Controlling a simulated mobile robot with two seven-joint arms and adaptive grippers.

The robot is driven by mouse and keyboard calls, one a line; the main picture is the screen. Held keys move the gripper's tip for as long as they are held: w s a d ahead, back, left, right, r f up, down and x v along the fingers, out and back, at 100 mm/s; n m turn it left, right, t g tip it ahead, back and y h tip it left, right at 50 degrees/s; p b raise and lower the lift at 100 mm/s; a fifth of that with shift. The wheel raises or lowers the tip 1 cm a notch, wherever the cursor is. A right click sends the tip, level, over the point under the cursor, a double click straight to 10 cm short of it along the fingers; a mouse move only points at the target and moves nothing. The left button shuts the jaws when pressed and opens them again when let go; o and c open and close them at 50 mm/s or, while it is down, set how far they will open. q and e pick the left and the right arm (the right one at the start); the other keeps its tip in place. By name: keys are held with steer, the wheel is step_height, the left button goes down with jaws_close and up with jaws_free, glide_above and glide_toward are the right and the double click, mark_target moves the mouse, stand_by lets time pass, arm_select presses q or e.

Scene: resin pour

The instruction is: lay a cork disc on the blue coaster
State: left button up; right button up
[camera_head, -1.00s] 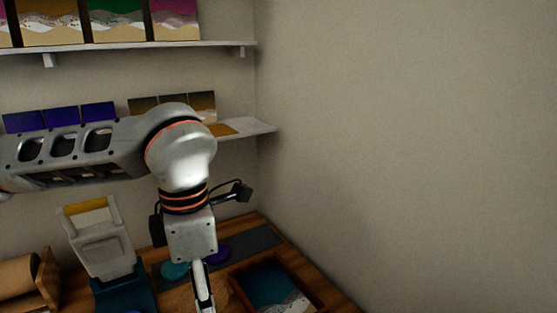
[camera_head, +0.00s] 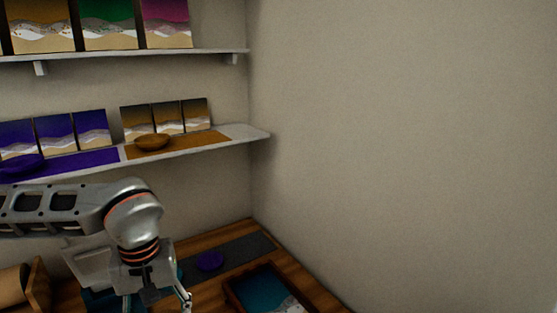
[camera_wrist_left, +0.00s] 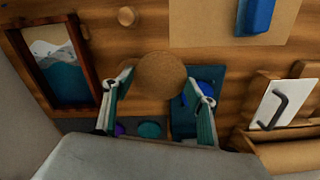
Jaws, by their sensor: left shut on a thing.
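My left gripper (camera_wrist_left: 158,84) is shut on a round brown cork disc (camera_wrist_left: 160,74), held between its two fingertips in the left wrist view. In the head view the left gripper (camera_head: 157,303) is at the bottom, and the disc is not visible there. A blue rounded thing (camera_wrist_left: 187,97), perhaps the blue coaster, shows behind the right-hand finger over a dark teal base (camera_wrist_left: 212,74); the finger hides part of it. A purple disc (camera_head: 210,261) and a teal disc (camera_wrist_left: 150,130) lie on a grey mat (camera_head: 245,248). My right gripper is not in view.
A framed tray with a blue and white picture (camera_head: 265,288) lies on the wooden table. A blue block (camera_wrist_left: 256,16) sits on a tan sheet (camera_wrist_left: 205,28). A small wooden knob (camera_wrist_left: 127,16) is near it. Shelves with panels and an orange bowl (camera_head: 153,142) hang above.

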arm_select(q)
steer(key=a+f+m, duration=0.1)
steer(key=m, duration=0.1)
steer(key=a+f+m, duration=0.1)
steer(key=shift+m, duration=0.4)
